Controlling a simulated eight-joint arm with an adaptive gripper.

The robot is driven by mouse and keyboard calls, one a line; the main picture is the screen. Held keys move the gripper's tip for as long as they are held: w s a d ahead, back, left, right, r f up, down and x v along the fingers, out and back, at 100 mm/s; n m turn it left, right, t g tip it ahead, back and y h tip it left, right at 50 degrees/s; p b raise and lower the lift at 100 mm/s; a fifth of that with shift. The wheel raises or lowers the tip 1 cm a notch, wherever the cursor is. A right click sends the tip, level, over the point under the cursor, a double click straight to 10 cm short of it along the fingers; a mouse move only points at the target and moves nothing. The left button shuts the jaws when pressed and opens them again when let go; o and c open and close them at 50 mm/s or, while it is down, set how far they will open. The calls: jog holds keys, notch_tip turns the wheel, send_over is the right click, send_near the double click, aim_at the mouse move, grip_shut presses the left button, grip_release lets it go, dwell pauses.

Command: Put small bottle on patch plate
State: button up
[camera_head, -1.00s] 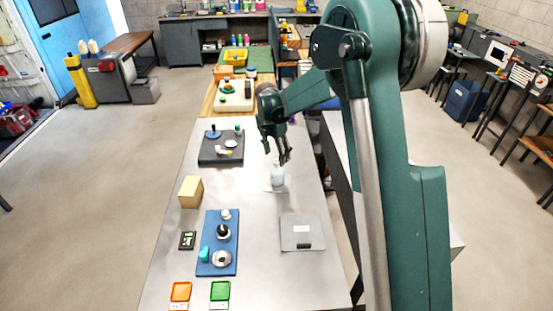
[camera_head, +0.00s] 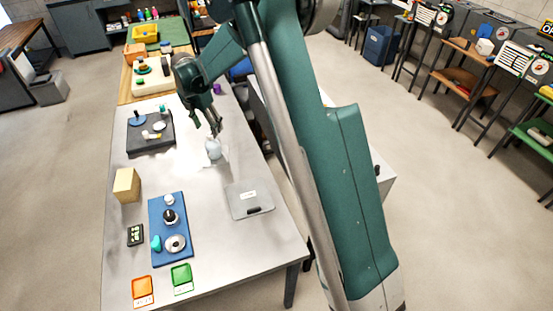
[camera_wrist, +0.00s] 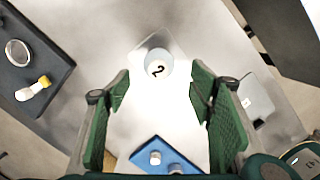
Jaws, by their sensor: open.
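A small pale, translucent bottle (camera_head: 213,149) stands upright on the steel table. Its round top, marked "2", shows in the wrist view (camera_wrist: 158,65). A thin pale square lies under or beside it. A flat grey plate (camera_head: 238,207) with a white label and black handle, possibly the patch plate, lies nearer the table's front right; part of it shows in the wrist view (camera_wrist: 257,96). My gripper (camera_head: 215,130) is just above the bottle. In the wrist view its green-padded fingers (camera_wrist: 160,82) are spread, with the bottle's top centred between their tips and no visible contact.
A dark tray (camera_head: 134,149) with small parts lies at left. A tan block (camera_head: 126,185), a blue tray (camera_head: 184,255) with knobs, and orange (camera_head: 142,285) and green (camera_head: 181,274) dishes stand nearer. Bare table lies between the bottle and grey plate.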

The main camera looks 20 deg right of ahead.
jog(key=s+d+r+m+t, duration=0.1)
jog(key=s+d+r+m, duration=0.45)
jog(key=s+r, duration=0.45)
jog(key=s+d+r+m+t, duration=0.2)
jog(key=s+d+r+m, duration=0.4)
jog(key=s+r, duration=0.4)
jog(key=s+d+f+m+t, duration=0.1)
jog(key=s+m, duration=0.6)
jog(key=s, duration=0.7)
jog(key=s+d+f+m+t+y, duration=0.1)
jog(key=s+d+m, duration=0.3)
jog(key=s+m, duration=0.4)
jog(key=s+t, duration=0.1)
jog(key=s, duration=0.5)
jog(key=shift+s, duration=0.15)
